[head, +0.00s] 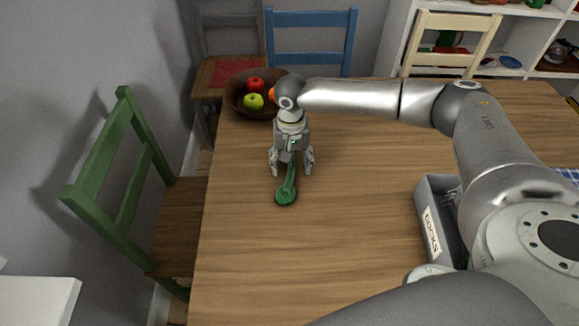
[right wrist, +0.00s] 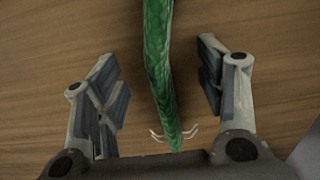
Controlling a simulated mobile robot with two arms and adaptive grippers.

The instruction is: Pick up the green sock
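A long green thing (head: 286,194) lies on the wooden table, with a broad rounded near end and a narrow far part. In the right wrist view it is a mottled green strip (right wrist: 159,60) tapering to a tip near the palm, with thin pale curved prongs beside the tip. I cannot tell for sure that it is a sock. My right gripper (head: 291,168) points down over its narrow part. In the right wrist view the gripper (right wrist: 160,85) is open, one finger on each side of the strip, with gaps on both sides. My left gripper is not in view.
A brown bowl (head: 237,105) with red and green fruit stands behind my right gripper. A grey box (head: 424,199) with a label that seems to read "SOCKS" stands at the right. Green (head: 123,204), blue (head: 311,18) and cream (head: 462,22) chairs surround the table. The table's front middle is clear.

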